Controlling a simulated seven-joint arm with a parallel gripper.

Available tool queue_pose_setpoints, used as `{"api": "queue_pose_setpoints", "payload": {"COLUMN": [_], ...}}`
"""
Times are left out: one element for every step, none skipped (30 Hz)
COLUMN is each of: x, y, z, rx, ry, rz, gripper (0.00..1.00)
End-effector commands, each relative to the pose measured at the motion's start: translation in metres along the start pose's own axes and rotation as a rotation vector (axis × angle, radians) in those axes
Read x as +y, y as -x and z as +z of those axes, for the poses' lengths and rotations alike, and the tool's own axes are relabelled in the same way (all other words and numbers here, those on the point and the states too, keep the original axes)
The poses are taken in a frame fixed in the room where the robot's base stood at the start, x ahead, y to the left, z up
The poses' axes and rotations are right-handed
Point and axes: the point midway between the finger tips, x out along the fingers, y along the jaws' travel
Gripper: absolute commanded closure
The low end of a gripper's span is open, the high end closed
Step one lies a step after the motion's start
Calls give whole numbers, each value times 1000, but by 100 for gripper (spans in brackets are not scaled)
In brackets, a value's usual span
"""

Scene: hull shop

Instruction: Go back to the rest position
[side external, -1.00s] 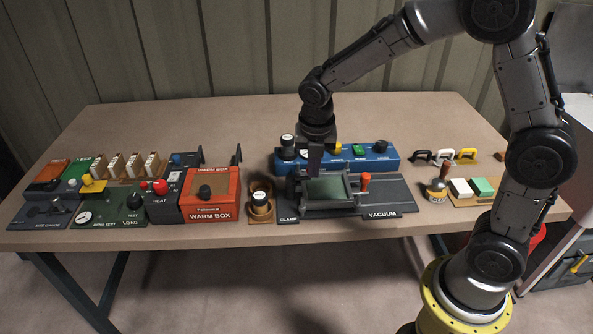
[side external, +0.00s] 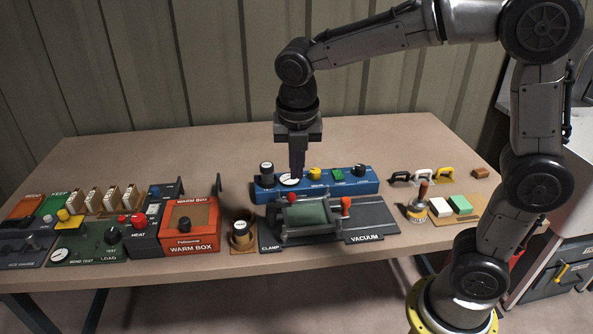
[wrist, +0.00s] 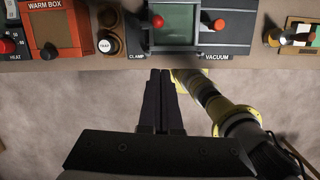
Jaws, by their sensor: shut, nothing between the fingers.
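My gripper (side external: 297,170) hangs fingers-down in the side view, above or in front of the blue control box (side external: 340,186); the exact gap cannot be told. In the wrist view its two dark fingers (wrist: 160,75) lie together, shut and empty. The clamp and vacuum fixture (side external: 368,222) with its green plate (side external: 306,214) stands in front of the blue box. It also shows at the top of the wrist view (wrist: 225,48), beyond the fingertips. The gripper partly hides the blue box's dial (side external: 289,181).
The orange warm box (side external: 205,230), a bend test unit (side external: 88,245) and wooden racks (side external: 110,200) fill the left of the table. A brown cup holder (side external: 241,236) stands beside the fixture. The back of the table (side external: 230,140) is clear.

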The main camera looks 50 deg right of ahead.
Motion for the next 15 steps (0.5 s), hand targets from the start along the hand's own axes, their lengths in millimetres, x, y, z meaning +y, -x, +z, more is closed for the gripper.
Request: {"api": "queue_pose_setpoints", "payload": {"x": [0, 0, 0, 0, -1, -2, -4, -6, -11, -17, -25, -37, -47, -57, -71], "y": [0, 0, 0, 0, 0, 3, 7, 12, 20, 27, 34, 42, 48, 54, 60], "z": [0, 0, 0, 0, 1, 3, 5, 7, 9, 10, 10, 8, 5, 2, -4], "rx": [0, 0, 0, 0, -1, -6, -11, -19, -30, -38, -45, -53, -57, -60, -59], "ry": [0, 0, 0, -1, -3, -10, -17, -25, -38, -50, -64, -93, -136, -197, -297], "rz": [0, 0, 0, 0, 1, 8, 17, 29, 47, 62, 77, 101, 121, 143, 175], "gripper": [100, 100, 100, 100, 100, 100, 100, 100, 100, 100, 100, 100, 100, 100, 100]}}
